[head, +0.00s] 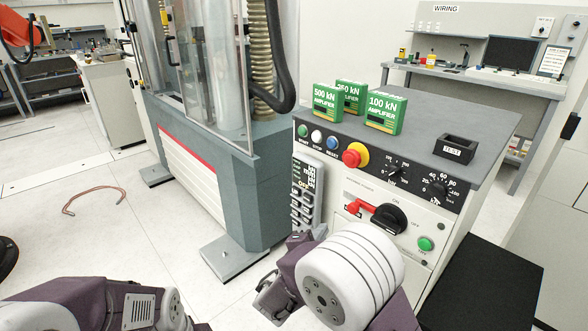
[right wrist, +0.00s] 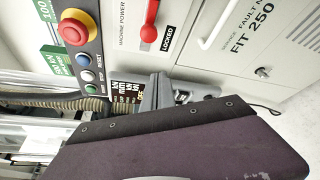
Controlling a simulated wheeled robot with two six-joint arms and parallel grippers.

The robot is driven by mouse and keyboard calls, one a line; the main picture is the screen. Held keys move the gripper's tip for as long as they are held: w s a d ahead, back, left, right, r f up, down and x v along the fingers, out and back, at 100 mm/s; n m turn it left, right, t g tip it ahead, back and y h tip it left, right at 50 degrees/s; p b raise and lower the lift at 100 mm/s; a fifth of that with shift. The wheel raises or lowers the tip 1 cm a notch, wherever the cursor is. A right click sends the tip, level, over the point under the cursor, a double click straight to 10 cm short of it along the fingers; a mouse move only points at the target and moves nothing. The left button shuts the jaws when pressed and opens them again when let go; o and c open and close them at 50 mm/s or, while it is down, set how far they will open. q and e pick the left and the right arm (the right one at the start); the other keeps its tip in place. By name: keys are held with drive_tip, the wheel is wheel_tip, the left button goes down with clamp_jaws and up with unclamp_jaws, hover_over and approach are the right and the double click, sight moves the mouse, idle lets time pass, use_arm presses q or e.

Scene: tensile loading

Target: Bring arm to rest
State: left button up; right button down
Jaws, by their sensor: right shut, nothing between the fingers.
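My right gripper (head: 300,240) is shut and empty, beyond my purple wrist and white arm joint. It appears in front of the lower end of the handheld control panel (head: 306,190) on the grey console (head: 452,205). In the right wrist view, the grey gripper (right wrist: 165,88) shows behind my purple wrist housing and overlaps part of that panel. I cannot tell whether it touches the panel. Part of my left arm shows at the bottom left of the head view, but its gripper is not in view.
The console carries green amplifier boxes (head: 384,112), a black tray (head: 455,147), a red emergency button (head: 355,155) and a red-handled power switch (head: 365,207). The testing machine (head: 215,180) stands left of it. A copper-coloured loop (head: 95,190) lies on open floor farther left.

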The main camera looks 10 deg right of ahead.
drive_tip(key=s+d+f+m+g+h, duration=0.1)
drive_tip(key=s+d+f+m+g, duration=0.25)
drive_tip(key=s+d+g, duration=0.2)
drive_tip(key=s+d+f+m+g, duration=0.2)
drive_tip(key=s+d+f+g, duration=0.2)
drive_tip(key=s+d, duration=0.2)
drive_tip(key=s+a+f+m+g+y, duration=0.2)
drive_tip(key=s+f+m+y, duration=0.15)
drive_tip(key=s, duration=0.25)
drive_tip(key=s+a+f+m+g+y, duration=0.2)
drive_tip(key=s+f+m+g+y, duration=0.15)
drive_tip(key=s+m, duration=0.2)
wheel_tip(320, 180, up, 26)
drive_tip(key=a+m+t+y+p, duration=0.2)
drive_tip(key=p, duration=2.2)
drive_tip(key=shift+w+a+y+p, duration=0.3)
drive_tip(key=shift+w+y+p, duration=0.05)
drive_tip(key=shift+y, duration=0.05)
drive_tip(key=shift+m, duration=0.35)
